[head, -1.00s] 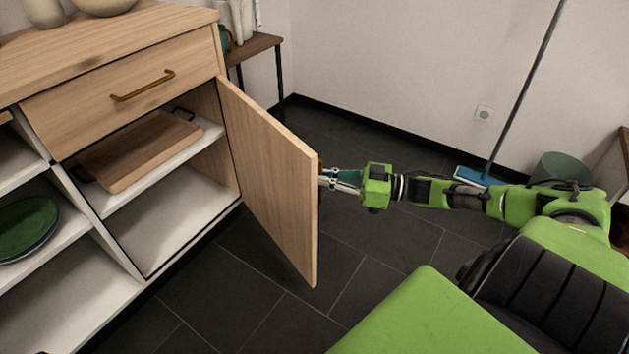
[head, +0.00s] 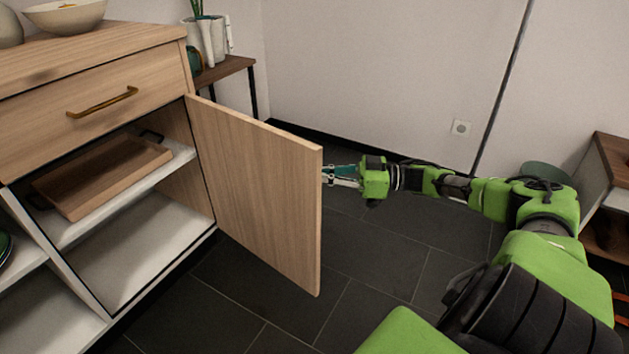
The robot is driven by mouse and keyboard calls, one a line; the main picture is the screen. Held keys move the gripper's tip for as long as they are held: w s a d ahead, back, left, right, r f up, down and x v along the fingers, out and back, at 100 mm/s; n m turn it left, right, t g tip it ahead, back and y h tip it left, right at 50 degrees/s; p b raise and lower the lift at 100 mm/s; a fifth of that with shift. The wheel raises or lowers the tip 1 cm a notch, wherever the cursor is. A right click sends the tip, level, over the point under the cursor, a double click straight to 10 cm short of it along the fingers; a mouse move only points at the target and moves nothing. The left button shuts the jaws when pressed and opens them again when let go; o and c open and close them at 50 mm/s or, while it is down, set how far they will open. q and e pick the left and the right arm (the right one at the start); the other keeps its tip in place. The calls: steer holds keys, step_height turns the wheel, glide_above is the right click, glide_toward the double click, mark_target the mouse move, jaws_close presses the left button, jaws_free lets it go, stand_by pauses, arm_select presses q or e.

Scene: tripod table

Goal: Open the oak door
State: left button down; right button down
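The oak door (head: 262,190) stands wide open, swung out from the right side of the sideboard's lower compartment. I see its inner face. My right gripper (head: 334,174) is at the door's free edge, on the outer side. The door hides its fingertips and the door's handle, so I cannot see what lies between the fingers. My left gripper is not in view.
The open compartment has a shelf with a wooden tray (head: 103,178) on it. A drawer (head: 95,112) above is shut. A bowl (head: 64,15) stands on top. A small side table (head: 228,70) stands behind the door. Dark tiled floor is clear in front.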

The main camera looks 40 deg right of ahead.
steer(key=shift+d+f, duration=0.1)
steer(key=shift+d, duration=0.05)
stand_by(0.3)
steer(key=c, duration=2.2)
jaws_free()
steer(key=v, duration=1.2)
